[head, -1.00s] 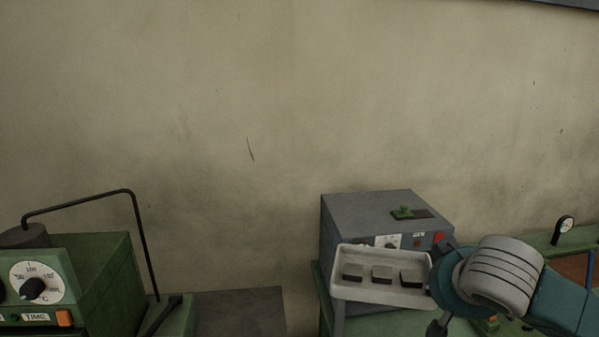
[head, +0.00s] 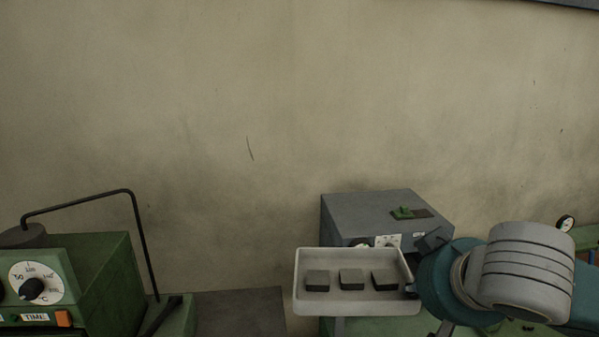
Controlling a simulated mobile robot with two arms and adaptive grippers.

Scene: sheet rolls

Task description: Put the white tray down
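The white tray (head: 302,283) is in the lower middle of the head view, in front of a grey box-shaped machine. It holds three dark grey blocks (head: 352,279) in a row. My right gripper (head: 414,291) is at the tray's right end, and the tray appears held there in the air. The gripper's fingers are mostly hidden behind my wrist, with only small dark parts showing. My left gripper is not in view.
The grey machine (head: 365,215) stands on a green surface (head: 385,328) behind the tray. A green machine with a dial (head: 82,275) and a bent black rod is at the left. A gauge (head: 565,224) is at the far right.

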